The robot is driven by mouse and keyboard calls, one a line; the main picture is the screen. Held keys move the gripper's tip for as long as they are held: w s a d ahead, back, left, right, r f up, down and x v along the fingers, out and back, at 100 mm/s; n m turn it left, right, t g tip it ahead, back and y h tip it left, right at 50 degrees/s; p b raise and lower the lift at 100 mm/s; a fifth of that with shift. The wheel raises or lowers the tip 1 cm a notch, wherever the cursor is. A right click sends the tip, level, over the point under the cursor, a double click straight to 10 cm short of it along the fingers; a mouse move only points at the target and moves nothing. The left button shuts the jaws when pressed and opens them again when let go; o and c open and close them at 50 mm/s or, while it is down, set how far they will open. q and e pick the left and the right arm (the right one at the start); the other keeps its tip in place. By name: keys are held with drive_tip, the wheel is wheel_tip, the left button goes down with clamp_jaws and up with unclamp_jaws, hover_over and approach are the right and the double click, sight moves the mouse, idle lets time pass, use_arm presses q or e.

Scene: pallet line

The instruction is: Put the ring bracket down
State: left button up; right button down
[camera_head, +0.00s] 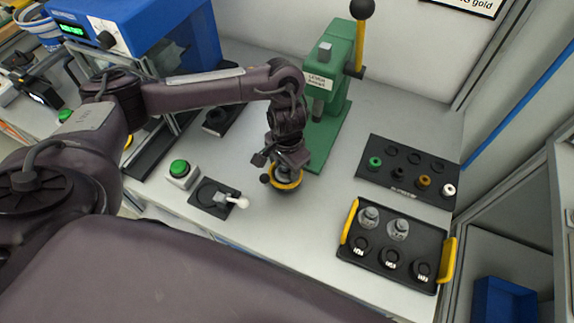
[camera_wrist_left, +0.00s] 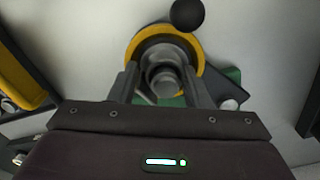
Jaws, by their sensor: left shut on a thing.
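My left gripper (camera_head: 287,172) points down over the bench in front of the green lever press (camera_head: 328,100). In the left wrist view, its fingers (camera_wrist_left: 166,88) are closed on a round grey part at the middle of a yellow ring, which I take to be the ring bracket (camera_wrist_left: 137,50). In the head view the ring bracket (camera_head: 292,186) shows under the fingertips, partly hidden by them. A black ball (camera_wrist_left: 187,14) shows beside the ring. I cannot tell whether the bracket touches the bench. My right gripper is not in view.
A black fixture with a white-tipped lever (camera_head: 213,196) and a green button (camera_head: 179,168) lie to the left. To the right are a black board with coloured rings (camera_head: 408,170) and a yellow-handled tray (camera_head: 350,254). The bench between is clear.

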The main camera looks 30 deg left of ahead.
use_arm(q)
drive_tip(key=o, duration=1)
drive_tip(key=shift+f, duration=0.1)
drive_tip(key=shift+c, duration=0.2)
drive_tip(key=shift+o, duration=0.5)
drive_tip(key=shift+r, duration=0.45)
wheel_tip(320, 180, up, 12)
drive_tip(key=p, duration=0.3)
drive_tip(key=shift+f+p, duration=0.25)
drive_tip(key=shift+p, duration=0.1)
